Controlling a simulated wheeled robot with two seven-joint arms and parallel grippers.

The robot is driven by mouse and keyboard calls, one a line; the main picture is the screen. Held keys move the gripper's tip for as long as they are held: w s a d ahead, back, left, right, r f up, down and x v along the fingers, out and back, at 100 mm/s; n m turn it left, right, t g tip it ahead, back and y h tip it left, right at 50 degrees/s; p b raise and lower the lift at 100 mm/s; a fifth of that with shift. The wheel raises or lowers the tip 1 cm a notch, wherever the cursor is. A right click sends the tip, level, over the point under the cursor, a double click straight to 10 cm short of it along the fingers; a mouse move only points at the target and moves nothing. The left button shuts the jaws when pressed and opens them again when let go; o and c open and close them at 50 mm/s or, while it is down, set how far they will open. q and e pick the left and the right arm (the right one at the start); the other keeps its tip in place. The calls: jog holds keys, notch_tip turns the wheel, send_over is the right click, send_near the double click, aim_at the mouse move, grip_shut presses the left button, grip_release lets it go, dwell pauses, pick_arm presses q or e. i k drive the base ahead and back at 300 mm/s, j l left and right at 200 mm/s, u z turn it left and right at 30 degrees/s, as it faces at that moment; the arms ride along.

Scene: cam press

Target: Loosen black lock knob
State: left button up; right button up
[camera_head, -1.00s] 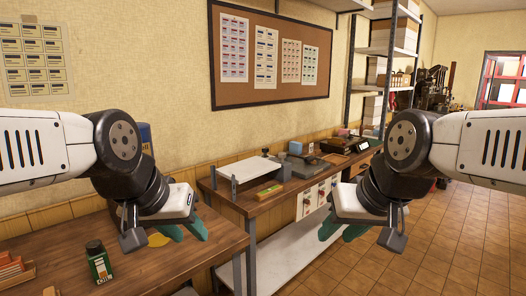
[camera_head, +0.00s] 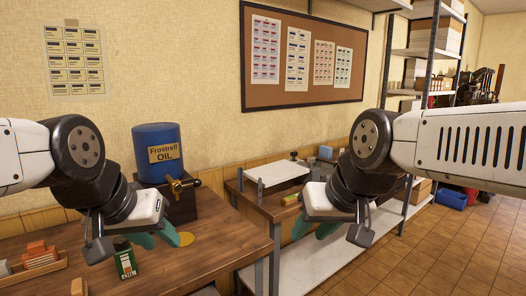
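I cannot make out a lock knob for certain. A small dark knob-like part (camera_head: 294,155) shows at the back of the side bench, by a flat white plate (camera_head: 276,174), too small to identify. My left gripper (camera_head: 155,236) hangs over the near wooden table, its teal fingers apart and empty. My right gripper (camera_head: 315,229) is in front of the side bench, its teal fingers apart and empty. Neither gripper touches anything that I can see. My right arm hides part of the bench.
Shelves (camera_head: 433,70) stand behind right. The tiled floor (camera_head: 450,250) is clear at right.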

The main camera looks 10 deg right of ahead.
aim_at(294, 153)
jog(key=i+l+u, duration=0.5)
jog(key=l+u, duration=0.25)
jog(key=i+l, duration=0.15)
jog(key=l, duration=0.25)
jog(key=i+l+u, duration=0.1)
jog(key=l, duration=0.3)
jog(key=i+l, duration=0.2)
jog(key=l, duration=0.25)
jog(key=i+l, duration=0.15)
jog(key=l, duration=0.25)
jog(key=i+l+u, duration=0.1)
jog(key=l, duration=0.3)
jog(key=i+l, duration=0.15)
jog(key=l, duration=0.3)
jog(key=i+l+u, duration=0.1)
jog(key=l, duration=0.3)
